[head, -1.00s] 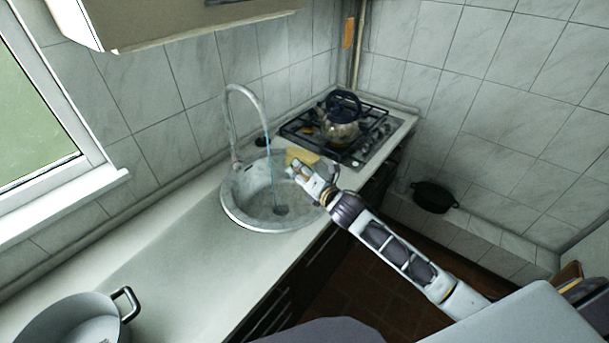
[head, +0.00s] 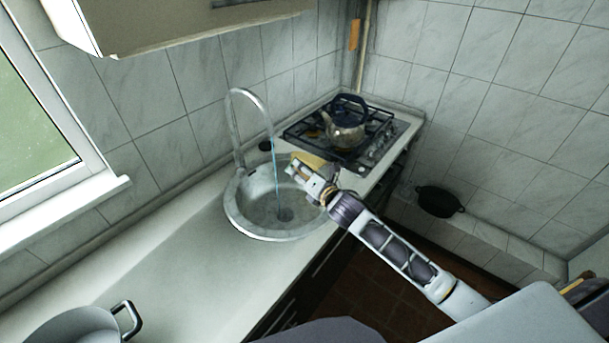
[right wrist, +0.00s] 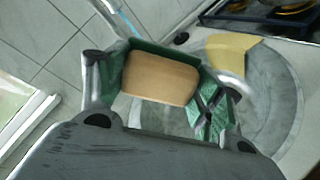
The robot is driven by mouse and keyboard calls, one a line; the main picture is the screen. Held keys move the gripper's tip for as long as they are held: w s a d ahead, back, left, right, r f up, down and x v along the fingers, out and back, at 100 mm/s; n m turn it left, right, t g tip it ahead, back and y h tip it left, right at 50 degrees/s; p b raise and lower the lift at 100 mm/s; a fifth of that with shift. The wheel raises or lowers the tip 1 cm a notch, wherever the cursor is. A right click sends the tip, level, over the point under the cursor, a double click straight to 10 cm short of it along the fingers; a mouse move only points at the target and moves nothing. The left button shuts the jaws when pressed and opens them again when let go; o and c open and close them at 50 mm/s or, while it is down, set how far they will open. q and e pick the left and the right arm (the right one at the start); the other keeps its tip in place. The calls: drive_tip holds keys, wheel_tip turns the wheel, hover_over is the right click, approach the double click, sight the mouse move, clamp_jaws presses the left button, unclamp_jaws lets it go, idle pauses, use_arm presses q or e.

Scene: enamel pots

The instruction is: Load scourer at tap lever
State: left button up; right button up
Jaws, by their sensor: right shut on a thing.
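My right gripper (head: 296,174) is over the right side of the round sink (head: 236,213). In the right wrist view it is shut on a tan block with green behind its edge, which looks like the scourer (right wrist: 160,78). Green also shows along both fingers. The tap (head: 234,125) rises at the sink's left rear, and a thin blue stream of water (head: 275,170) falls from its spout into the basin. The gripper is right of this stream, apart from it. I cannot make out the tap lever clearly. My left gripper is out of view.
A yellow flat thing (right wrist: 230,55) lies at the sink's rim, beyond my gripper. A kettle (head: 345,127) stands on the hob (head: 300,130). A grey pot (head: 75,328) is at the near left. The counter (head: 160,255) between pot and sink is clear. A black pan (head: 438,201) is at right.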

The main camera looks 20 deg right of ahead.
sight(295, 167)
drive_tip(key=shift+w, duration=0.15)
drive_tip(key=shift+b+x, duration=1.55)
drive_tip(key=shift+x, duration=1.05)
drive_tip(key=a+b+x, duration=0.1)
drive_tip(key=b+x, duration=0.2)
drive_tip(key=x, duration=0.5)
drive_tip(key=shift+w, duration=0.2)
drive_tip(key=shift+r, duration=0.15)
drive_tip(key=shift+s, duration=0.1)
drive_tip(key=f+p+v, duration=0.1)
drive_tip(key=p+v, duration=0.3)
drive_tip(key=v, duration=0.3)
drive_tip(key=shift+s+d+f, duration=0.3)
drive_tip(key=shift+s+d, duration=0.1)
drive_tip(key=shift+s, duration=0.05)
